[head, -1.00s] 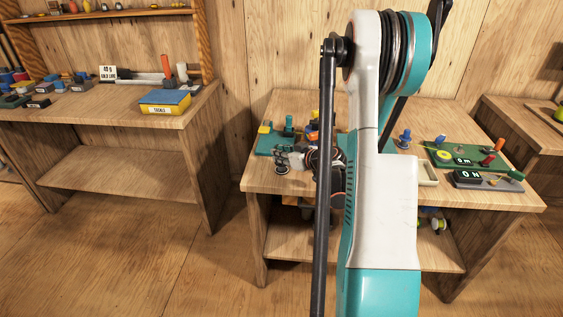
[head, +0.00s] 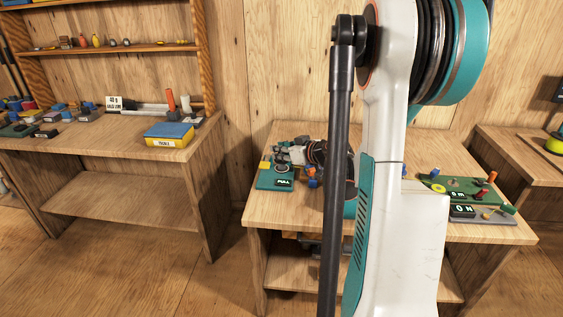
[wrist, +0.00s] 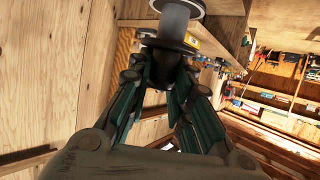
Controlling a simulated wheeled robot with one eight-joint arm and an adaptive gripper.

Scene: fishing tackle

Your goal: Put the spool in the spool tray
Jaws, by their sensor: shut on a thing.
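My gripper (wrist: 163,70) is shut on a dark spool with a grey core (wrist: 174,20); in the wrist view, the spool sits between the fingertips, cut off by the top edge. In the head view, my gripper (head: 284,151) is small, above the left part of the middle table, and the spool cannot be made out clearly there. No spool tray can be made out now; my arm hides much of the middle of the table.
The middle table (head: 262,212) carries a teal board marked PULL (head: 273,177) at left and a green board (head: 452,183) with pegs at right. A blue and yellow tackle box (head: 168,135) stands on the left bench. Floor between them is clear.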

